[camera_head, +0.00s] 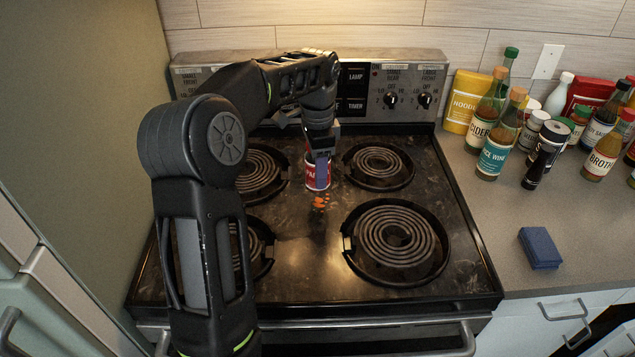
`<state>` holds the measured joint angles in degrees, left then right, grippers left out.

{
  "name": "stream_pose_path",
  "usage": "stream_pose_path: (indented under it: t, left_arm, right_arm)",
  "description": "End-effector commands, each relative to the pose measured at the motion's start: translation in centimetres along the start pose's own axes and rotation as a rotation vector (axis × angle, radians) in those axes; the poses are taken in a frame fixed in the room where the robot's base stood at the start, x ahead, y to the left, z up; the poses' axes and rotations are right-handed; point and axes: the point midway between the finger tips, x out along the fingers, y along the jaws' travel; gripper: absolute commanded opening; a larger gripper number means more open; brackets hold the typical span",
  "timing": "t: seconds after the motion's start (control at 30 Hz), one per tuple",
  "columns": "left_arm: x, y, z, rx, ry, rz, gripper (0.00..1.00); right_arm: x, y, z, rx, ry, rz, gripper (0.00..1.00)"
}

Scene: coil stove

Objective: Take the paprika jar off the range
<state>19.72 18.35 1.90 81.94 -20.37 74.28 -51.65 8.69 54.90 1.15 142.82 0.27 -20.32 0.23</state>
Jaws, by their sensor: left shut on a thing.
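The paprika jar (311,180) is a small red and white container at the middle of the range (300,255), between the coil burners. My left gripper (319,182) comes down from above and is shut on the jar, covering part of it. An orange-red patch shows on the cooktop just below the jar; I cannot tell if it is a reflection or spill. I cannot tell whether the jar's base touches the cooktop. My right gripper is not in view.
Several bottles, including rice wine (497,150), a yellow noodle packet (466,101) and a dark pepper mill (544,157) crowd the right counter's back. A blue sponge (540,247) lies nearer the front. The counter (480,210) between is clear. A control panel (408,92) stands behind the burners.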

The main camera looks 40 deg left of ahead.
Motion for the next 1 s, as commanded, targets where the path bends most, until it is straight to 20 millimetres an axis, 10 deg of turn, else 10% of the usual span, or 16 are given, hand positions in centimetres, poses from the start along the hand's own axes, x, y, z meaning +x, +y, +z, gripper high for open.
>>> stream_pose_path:
  t: [0.3, 1.0]
  left_arm:
    - [-5.0, 0.0, 0.0, 0.002, 0.000, -0.001, 0.00]
    - [-5.0, 0.1, -0.1, -0.001, 0.000, 0.000, 0.00]
  right_arm:
    - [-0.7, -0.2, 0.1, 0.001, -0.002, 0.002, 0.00]
    - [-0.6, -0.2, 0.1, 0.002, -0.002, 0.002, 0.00]
